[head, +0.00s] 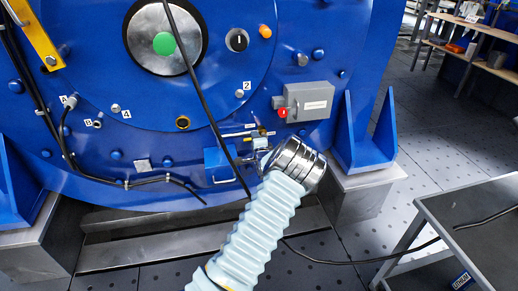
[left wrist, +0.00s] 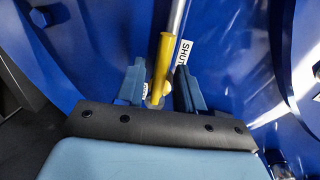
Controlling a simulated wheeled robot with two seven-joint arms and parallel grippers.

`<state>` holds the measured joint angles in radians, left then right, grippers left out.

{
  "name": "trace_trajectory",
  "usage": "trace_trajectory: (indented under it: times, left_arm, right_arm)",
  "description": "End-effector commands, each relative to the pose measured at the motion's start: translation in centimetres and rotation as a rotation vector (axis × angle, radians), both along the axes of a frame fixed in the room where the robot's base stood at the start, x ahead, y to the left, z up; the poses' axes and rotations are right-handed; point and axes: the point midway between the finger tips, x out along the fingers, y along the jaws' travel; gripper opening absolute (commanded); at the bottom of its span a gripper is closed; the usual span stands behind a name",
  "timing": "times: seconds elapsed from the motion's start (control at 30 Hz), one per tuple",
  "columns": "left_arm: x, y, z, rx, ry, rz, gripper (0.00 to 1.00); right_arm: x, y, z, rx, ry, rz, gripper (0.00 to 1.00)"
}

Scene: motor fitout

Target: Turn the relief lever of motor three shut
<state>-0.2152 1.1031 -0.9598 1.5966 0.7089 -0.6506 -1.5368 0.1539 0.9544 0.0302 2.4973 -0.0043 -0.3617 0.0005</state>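The yellow relief lever (left wrist: 161,62) shows in the left wrist view, running between the two blue fingers of my left gripper (left wrist: 159,70). A gap shows on each side of the lever, so the gripper looks open around it. A white label reading SHUT (left wrist: 183,52) is just right of the lever, by the right finger. A grey rod (left wrist: 177,15) continues above. In the head view, the arm in its pale blue sleeve reaches the low right of the blue motor housing (head: 330,60). Its metal wrist mostly hides the lever and fingers. My right gripper is not in view.
A grey box with a red knob (head: 283,113) sits just above the wrist on the housing. A black cable (head: 205,100) hangs across the housing, left of the arm. A grey table (head: 470,225) stands at the lower right. Shelves (head: 470,55) are at the far right.

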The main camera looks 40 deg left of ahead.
Motion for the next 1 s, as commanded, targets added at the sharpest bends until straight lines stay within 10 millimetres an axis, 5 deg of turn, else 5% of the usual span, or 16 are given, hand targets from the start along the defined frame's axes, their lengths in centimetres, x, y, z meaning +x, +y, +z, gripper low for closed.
trace_trajectory:
  times: [0.5,1.0]
  left_arm:
    - [-6.9,-8.3,2.1,0.0,0.0,-0.003,0.37]
    - [-7.6,-9.0,2.3,-0.001,0.001,-0.001,0.37]
  right_arm:
    - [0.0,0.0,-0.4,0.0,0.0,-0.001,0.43]
    - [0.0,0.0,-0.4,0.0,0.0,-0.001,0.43]
